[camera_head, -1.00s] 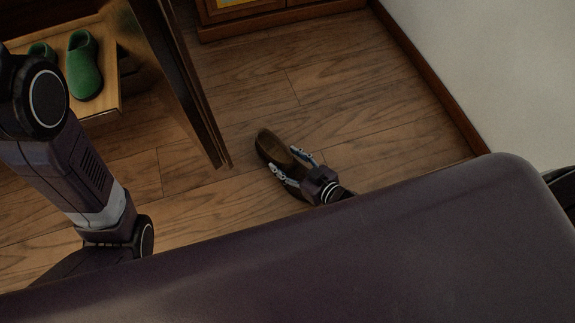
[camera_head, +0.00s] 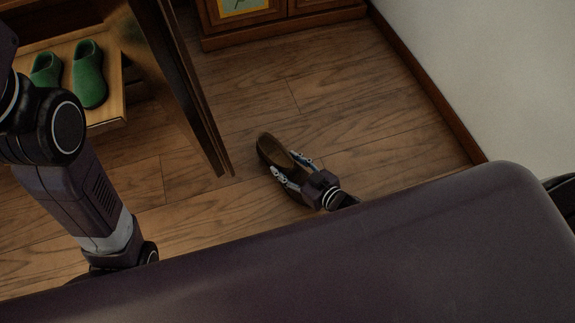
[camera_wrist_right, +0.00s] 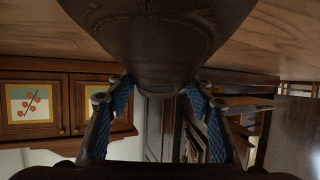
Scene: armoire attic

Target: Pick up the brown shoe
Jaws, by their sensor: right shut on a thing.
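The brown shoe (camera_head: 268,147) is on or just above the wooden floor in the head view; I cannot tell if it touches the floor. My right gripper (camera_head: 293,167) has its fingers on both sides of the shoe and is shut on it. In the right wrist view the shoe (camera_wrist_right: 150,40) fills the top middle, between the blue-padded fingers of the gripper (camera_wrist_right: 157,98). My left arm comes in at the left of the head view, but its gripper is hidden or out of frame.
Green shoes (camera_head: 90,75) sit on a wooden shelf (camera_head: 108,112) at the upper left. An open cabinet door (camera_head: 185,90) stands left of the shoe. A wooden cabinet (camera_head: 290,22) is at the back and a white wall (camera_head: 480,80) at the right. Floor right of the shoe is clear.

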